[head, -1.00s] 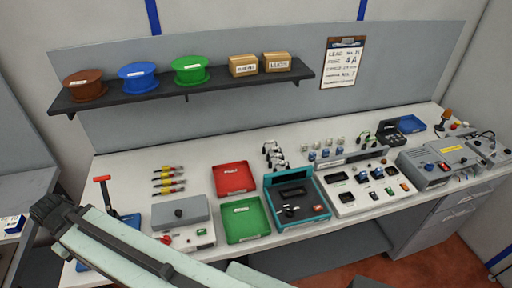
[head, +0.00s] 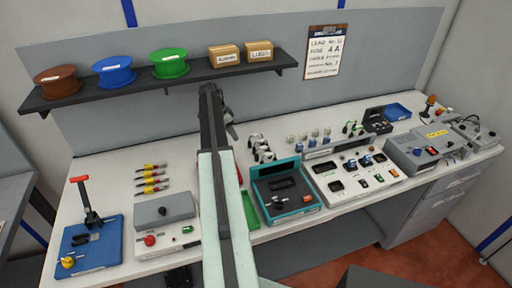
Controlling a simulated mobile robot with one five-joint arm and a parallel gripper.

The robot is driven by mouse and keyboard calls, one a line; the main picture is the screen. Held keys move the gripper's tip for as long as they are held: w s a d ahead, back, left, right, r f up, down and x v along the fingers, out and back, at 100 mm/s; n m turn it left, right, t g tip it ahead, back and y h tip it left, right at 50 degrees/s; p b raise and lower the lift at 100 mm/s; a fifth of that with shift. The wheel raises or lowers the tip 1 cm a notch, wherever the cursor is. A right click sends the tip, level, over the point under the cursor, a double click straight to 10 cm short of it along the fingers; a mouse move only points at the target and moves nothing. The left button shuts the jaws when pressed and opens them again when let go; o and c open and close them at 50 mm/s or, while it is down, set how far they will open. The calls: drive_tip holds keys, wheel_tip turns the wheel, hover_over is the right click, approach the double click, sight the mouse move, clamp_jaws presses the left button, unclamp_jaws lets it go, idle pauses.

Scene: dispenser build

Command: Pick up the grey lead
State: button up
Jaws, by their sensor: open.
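My gripper (head: 228,125) is at the far end of my raised arm, in front of the grey back panel and above the bench. It looks small and dark, and its jaws are open with nothing seen in them. Several curved black-and-white pieces (head: 261,148) stand on the bench just right of and below it. Several thin pieces with yellow and red parts (head: 152,179) lie in a row at the left. I cannot tell which piece, if any, is the grey lead. My arm hides part of the bench middle.
A green tray (head: 250,209) and a red tray are mostly behind my arm. A teal device (head: 287,190), a grey-lidded box (head: 165,209) and a blue press base (head: 88,246) stand on the bench. A black shelf (head: 160,88) with spools and boxes hangs above.

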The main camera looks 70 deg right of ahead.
drive_tip(key=s+d+m+g, duration=0.1)
drive_tip(key=s+d+m, duration=0.2)
drive_tip(key=s+d, duration=0.35)
drive_tip(key=b+x, duration=0.3)
drive_tip(key=x, duration=0.1)
drive_tip(key=s+b+x, duration=0.1)
drive_tip(key=b+x, duration=0.3)
drive_tip(key=shift+s+a+r, duration=0.1)
drive_tip(key=shift+a+r, duration=0.05)
drive_tip(key=shift+a, duration=0.05)
drive_tip(key=shift+r, duration=0.2)
clamp_jaws()
